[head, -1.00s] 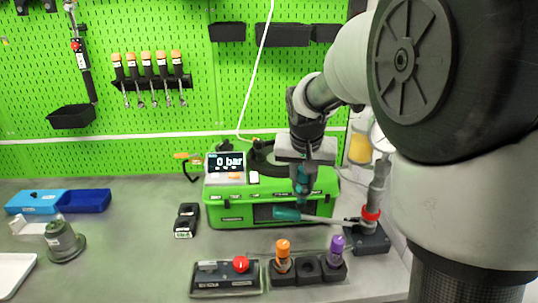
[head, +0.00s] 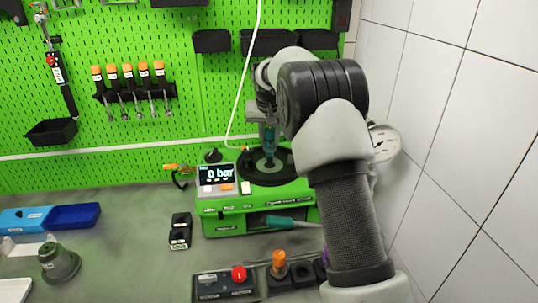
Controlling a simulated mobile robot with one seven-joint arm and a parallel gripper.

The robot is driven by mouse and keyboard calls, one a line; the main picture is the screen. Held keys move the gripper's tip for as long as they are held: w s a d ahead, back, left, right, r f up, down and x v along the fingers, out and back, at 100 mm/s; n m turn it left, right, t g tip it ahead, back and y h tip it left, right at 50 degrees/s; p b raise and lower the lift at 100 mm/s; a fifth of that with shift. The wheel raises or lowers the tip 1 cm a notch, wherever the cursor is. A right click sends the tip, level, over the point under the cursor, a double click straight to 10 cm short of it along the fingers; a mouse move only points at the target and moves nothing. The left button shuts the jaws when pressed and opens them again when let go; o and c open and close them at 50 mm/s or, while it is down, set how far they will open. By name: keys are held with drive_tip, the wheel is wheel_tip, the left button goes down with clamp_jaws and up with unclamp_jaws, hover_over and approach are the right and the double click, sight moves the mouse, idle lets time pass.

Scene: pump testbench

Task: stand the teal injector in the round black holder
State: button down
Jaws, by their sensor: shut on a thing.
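My gripper (head: 266,119) is shut on the teal injector (head: 268,134) and holds it upright, tip down. The round black holder (head: 250,178) lies on top of the green test bench (head: 225,218), right of the display. The injector is in line with the middle of the holder in the head view, its lower end in front of or over the lighter centre. I cannot tell whether the tip is in the holder or still above it. My arm hides the right end of the bench.
The display (head: 216,175) reads 0 bar. A gauge (head: 384,142) is at right, near the tiled wall.

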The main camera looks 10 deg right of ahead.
sight(269, 148)
drive_tip(key=shift+f, duration=2.85)
drive_tip(key=c, duration=1.4)
unclamp_jaws()
